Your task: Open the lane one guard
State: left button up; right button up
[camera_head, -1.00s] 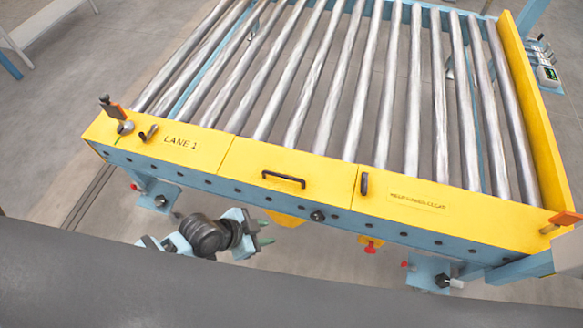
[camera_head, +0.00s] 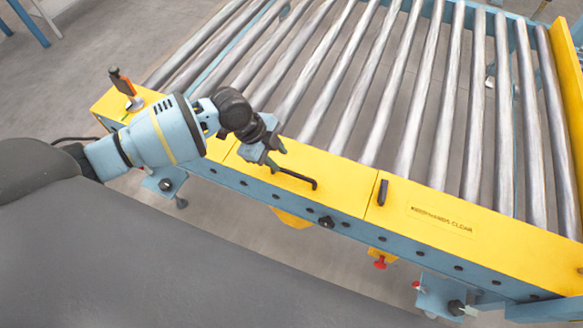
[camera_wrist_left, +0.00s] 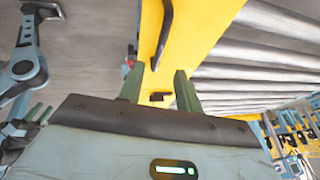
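The guard is a yellow panel (camera_head: 335,180) in the middle of the conveyor's front rail, with a black bar handle (camera_head: 292,179) on top. My left gripper (camera_head: 276,158) is above the panel, close to the handle's left end. In the left wrist view its two green fingers (camera_wrist_left: 159,72) are apart with nothing gripped. The dark handle (camera_wrist_left: 163,35) is beyond the fingertips there, and a small dark part (camera_wrist_left: 160,97) shows between the fingers. My left arm hides the "LANE 1" lettering. Green fingers at the wrist view's left edge may be my right gripper (camera_wrist_left: 38,112); their opening is unclear.
A black latch (camera_head: 383,192) stands on the neighbouring yellow panel marked keep hands clear (camera_head: 440,222). Metal rollers (camera_head: 400,90) lie behind the panels. Red knobs (camera_head: 380,262) hang below the rail.

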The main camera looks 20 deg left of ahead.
aim_at(293, 173)
pick_arm(q)
jog(key=b+x, duration=0.1)
jog(key=x, duration=0.6)
jog(key=shift+d+f, duration=0.15)
jog(key=shift+f, duration=0.2)
grip_shut()
